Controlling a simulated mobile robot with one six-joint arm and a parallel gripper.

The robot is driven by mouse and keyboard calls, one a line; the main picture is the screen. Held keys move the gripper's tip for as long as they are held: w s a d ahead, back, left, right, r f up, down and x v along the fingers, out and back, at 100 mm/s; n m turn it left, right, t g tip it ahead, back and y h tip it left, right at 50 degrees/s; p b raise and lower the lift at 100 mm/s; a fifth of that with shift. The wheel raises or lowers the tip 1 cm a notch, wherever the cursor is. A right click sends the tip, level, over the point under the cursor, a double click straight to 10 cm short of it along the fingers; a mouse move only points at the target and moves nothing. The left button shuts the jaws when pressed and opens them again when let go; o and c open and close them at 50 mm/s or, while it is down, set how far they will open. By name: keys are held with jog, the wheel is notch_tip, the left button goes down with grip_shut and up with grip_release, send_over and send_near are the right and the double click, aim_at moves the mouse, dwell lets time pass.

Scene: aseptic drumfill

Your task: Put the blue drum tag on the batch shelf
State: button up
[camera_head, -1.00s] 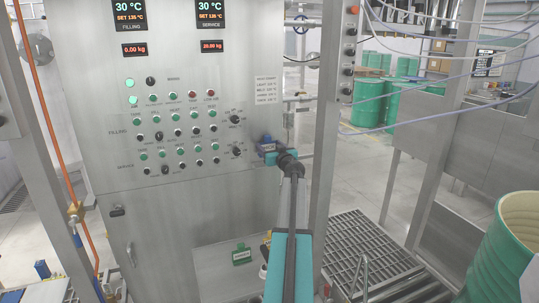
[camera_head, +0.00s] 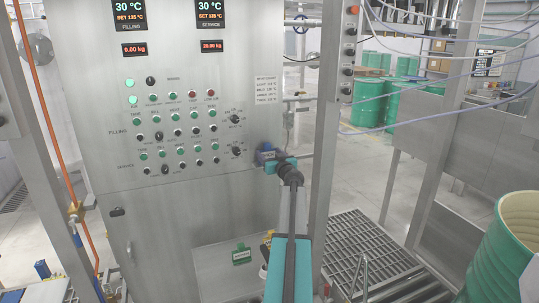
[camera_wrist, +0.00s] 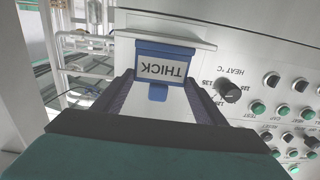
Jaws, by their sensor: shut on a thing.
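The blue drum tag (camera_wrist: 154,89) is between the two dark fingers of my gripper (camera_wrist: 163,88) in the wrist view. Its white label reads THICK, upside down in the picture. My gripper is shut on it. A pale metal ledge (camera_wrist: 190,43) crosses just beyond the tag; I cannot tell whether they touch, or whether this is the batch shelf. In the head view my gripper (camera_head: 269,156) is at the right edge of the control panel, with a small patch of blue at its end; the tag's label is hidden there.
The steel control panel (camera_head: 100,95) with buttons and knobs stands close beside my gripper. A HEAT knob (camera_wrist: 229,92) is right of the fingers. A green tag (camera_head: 241,255) is low at the cabinet's foot. An open green drum (camera_head: 500,255) stands at right.

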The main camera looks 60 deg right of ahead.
jog(key=o, duration=1.1)
jog(key=shift+b+v, duration=0.8)
jog(key=shift+v, duration=5.2)
